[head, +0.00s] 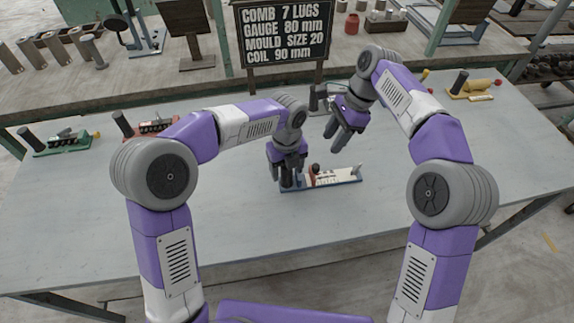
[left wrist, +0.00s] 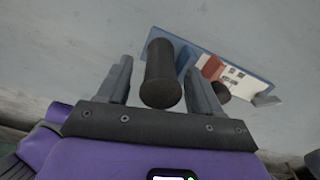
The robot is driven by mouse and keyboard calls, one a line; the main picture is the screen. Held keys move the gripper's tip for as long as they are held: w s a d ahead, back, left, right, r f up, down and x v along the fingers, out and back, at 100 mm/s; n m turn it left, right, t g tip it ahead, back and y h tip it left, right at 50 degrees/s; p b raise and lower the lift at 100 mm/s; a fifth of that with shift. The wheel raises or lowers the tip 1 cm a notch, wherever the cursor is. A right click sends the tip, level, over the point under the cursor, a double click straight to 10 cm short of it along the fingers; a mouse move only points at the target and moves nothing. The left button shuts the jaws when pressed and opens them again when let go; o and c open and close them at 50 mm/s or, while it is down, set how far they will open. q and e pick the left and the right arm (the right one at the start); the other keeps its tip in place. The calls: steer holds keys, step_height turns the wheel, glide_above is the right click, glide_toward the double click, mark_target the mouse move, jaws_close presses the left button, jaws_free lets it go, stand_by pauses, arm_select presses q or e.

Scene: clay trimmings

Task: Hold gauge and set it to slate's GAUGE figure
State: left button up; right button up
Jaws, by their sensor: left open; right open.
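The slate (head: 285,35) stands at the back and reads "GAUGE 80 mm" among other lines. The gauge (head: 335,178) lies on the table, a blue base with a pale scale, a red slider (head: 313,175) with a dark knob, and a black upright handle at its left end. My left gripper (head: 287,178) is open at the handle. In the left wrist view the black handle (left wrist: 163,75) stands between the open fingers, with gaps showing; the red slider (left wrist: 212,68) is beyond it. The scale figures are too small to read. My right gripper (head: 342,138) is open and empty, above and behind the gauge.
A green-based tool (head: 55,143) and a red-based tool (head: 148,127) lie at the table's left. A yellow tool (head: 472,87) lies at the back right. A grey item (head: 320,100) stands behind my right gripper. The table in front of the gauge is clear.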

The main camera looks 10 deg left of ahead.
arm_select(q)
jaws_close()
stand_by(1.5)
